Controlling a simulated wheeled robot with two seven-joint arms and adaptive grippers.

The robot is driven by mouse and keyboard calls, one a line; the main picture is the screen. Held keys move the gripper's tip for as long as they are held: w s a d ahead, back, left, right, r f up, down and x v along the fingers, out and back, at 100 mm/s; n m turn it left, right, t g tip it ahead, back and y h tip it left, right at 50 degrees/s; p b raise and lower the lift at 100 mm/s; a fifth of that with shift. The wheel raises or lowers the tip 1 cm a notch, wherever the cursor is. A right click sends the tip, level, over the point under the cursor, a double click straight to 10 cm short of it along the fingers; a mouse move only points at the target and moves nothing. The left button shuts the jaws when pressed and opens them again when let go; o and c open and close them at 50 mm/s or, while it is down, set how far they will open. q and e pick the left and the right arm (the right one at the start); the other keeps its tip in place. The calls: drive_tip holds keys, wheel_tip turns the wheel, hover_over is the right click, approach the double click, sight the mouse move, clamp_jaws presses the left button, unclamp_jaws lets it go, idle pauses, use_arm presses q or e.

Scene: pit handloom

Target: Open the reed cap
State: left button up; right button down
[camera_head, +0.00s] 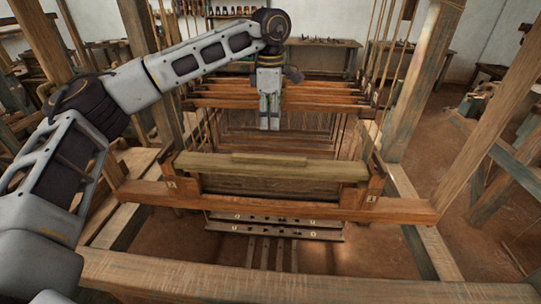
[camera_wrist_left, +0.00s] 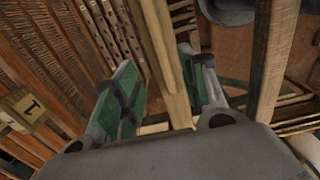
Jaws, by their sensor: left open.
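The reed cap (camera_head: 325,170) is a long pale wooden bar with a raised strip (camera_head: 268,158) along its middle. It lies across the loom between two end posts, above a dark slatted panel, and looks lowered in place. My left gripper (camera_head: 269,126) hangs fingers down from the left arm, seen just above the cap in the head view. In the left wrist view my left gripper (camera_wrist_left: 160,60) has its green-padded fingers apart. A wooden bar shows between or beyond them; I cannot tell whether it is the cap or touches them. My right gripper is out of sight.
A wooden front beam (camera_head: 300,285) crosses the near edge. Tall posts (camera_head: 422,80) and hanging cords stand at both sides. Heddle bars (camera_head: 330,104) lie behind the cap. Treadle boards (camera_head: 275,228) sit below it. Open floor (camera_head: 465,200) shows at the right.

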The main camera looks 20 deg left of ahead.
sight(270, 157)
use_arm(q)
drive_tip(key=shift+f, duration=0.1)
drive_tip(key=shift+f+p, duration=1)
drive_tip(key=shift+f, duration=5.85)
drive_tip(key=shift+w, duration=0.1)
clamp_jaws()
